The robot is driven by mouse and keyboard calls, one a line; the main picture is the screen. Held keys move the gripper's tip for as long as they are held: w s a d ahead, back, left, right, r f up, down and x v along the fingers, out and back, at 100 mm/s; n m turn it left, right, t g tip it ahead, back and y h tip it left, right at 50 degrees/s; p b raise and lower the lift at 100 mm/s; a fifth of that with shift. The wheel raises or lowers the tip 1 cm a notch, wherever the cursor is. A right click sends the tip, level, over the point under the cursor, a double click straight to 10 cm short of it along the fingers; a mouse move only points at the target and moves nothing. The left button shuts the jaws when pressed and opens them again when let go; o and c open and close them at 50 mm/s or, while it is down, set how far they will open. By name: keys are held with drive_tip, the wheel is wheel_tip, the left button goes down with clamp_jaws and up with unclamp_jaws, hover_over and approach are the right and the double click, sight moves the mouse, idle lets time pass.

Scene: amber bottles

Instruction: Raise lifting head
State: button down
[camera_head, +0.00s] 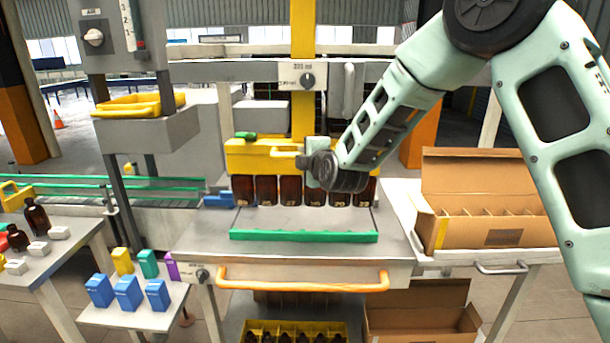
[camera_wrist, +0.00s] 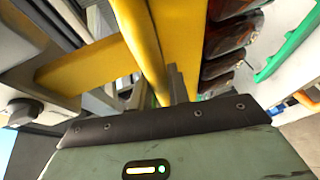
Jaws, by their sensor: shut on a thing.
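The yellow lifting head (camera_head: 245,158) sits at the centre of the machine, in front of a yellow upright column (camera_head: 303,50). A row of several amber bottles (camera_head: 265,190) is directly beneath it, just above or on the grey table; I cannot tell which. My gripper (camera_head: 306,160) is at the front of the head, shut on its yellow handle (camera_head: 284,151). In the wrist view the handle (camera_wrist: 143,45) runs down to my gripper (camera_wrist: 172,88), and the amber bottles (camera_wrist: 225,50) show to the right. My wrist hides part of the head and some bottles.
A green rail (camera_head: 303,236) and an orange bar (camera_head: 303,283) run along the table's front. An open cardboard box (camera_head: 490,235) with dividers stands at right. Blue boxes (camera_head: 127,293) stand on a low table at left.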

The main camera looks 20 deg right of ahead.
wheel_tip(320, 180, up, 6)
drive_tip(key=shift+w+r+p, duration=0.1)
drive_tip(key=shift+r+p, duration=0.15)
drive_tip(key=shift+p, duration=0.25)
drive_tip(key=c, duration=1.3)
unclamp_jaws()
drive_tip(key=shift+r, duration=0.1)
drive_tip(key=shift+f, duration=0.2)
drive_tip(key=shift+s+b, duration=0.35)
drive_tip(key=shift+s, duration=0.2)
drive_tip(key=b+v, duration=0.6)
drive_tip(key=v, duration=1)
drive_tip(key=shift+s+r, duration=0.1)
drive_tip(key=shift+s, duration=0.1)
